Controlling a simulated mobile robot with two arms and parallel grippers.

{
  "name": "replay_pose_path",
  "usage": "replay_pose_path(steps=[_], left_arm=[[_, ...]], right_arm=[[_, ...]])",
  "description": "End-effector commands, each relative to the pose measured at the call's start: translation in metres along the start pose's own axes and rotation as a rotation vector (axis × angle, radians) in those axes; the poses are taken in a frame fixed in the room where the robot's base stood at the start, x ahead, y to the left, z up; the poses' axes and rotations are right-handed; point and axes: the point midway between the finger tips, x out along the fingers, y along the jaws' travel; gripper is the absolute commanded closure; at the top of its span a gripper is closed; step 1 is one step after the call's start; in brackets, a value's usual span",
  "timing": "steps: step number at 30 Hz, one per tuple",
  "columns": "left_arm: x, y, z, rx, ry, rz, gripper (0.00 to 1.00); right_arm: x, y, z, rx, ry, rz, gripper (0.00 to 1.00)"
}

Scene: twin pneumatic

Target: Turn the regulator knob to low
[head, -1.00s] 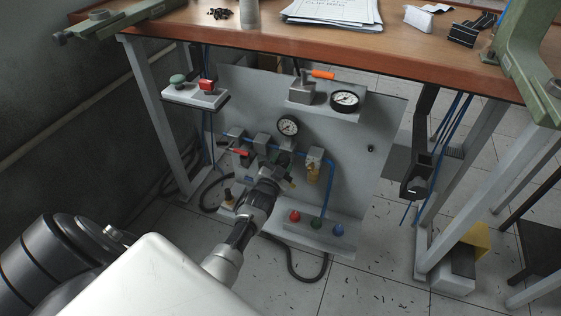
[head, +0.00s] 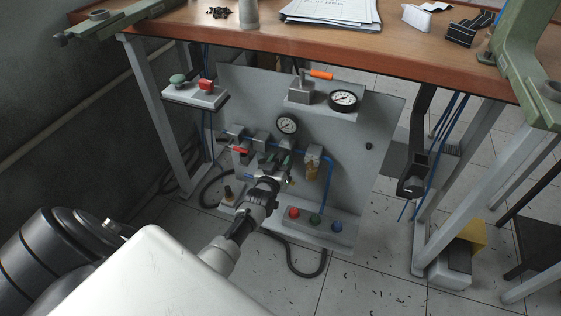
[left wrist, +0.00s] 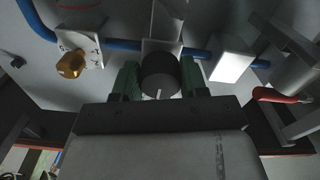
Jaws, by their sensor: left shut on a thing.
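The regulator knob (left wrist: 160,75) is a dark round knob with a white mark, below a grey block on the blue air line. In the left wrist view its mark points to the bottom of the picture. My left gripper (left wrist: 160,84) has its green fingers on both sides of the knob and is shut on it. In the head view my left gripper (head: 277,162) reaches the panel below the upright gauge (head: 287,124) and mostly hides the knob. My right gripper is not in view.
A brass fitting (left wrist: 71,64) and a red lever (left wrist: 274,95) flank the knob in the left wrist view. The grey panel (head: 350,190) stands under the wooden bench (head: 300,45). A loose black hose lies below.

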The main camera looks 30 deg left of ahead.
Motion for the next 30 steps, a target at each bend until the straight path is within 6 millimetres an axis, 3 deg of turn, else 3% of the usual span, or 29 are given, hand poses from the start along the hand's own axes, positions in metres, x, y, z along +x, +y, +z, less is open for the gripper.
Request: replay_pose_path(steps=[17, 18, 23, 30], left_arm=[[-0.0011, -0.0001, 0.0024, -0.038, -0.005, -0.001, 0.80], [-0.0011, -0.0001, 0.0024, -0.038, -0.005, -0.001, 0.55], [-0.0007, 0.0001, 0.0016, -0.037, -0.003, 0.000, 0.31], [-0.0005, 0.0001, 0.0006, -0.035, -0.001, 0.000, 0.31]], right_arm=[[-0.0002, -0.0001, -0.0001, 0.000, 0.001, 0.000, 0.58], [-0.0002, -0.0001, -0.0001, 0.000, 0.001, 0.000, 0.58], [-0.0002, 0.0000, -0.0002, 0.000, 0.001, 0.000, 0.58], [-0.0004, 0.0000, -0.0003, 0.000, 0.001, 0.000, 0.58]])
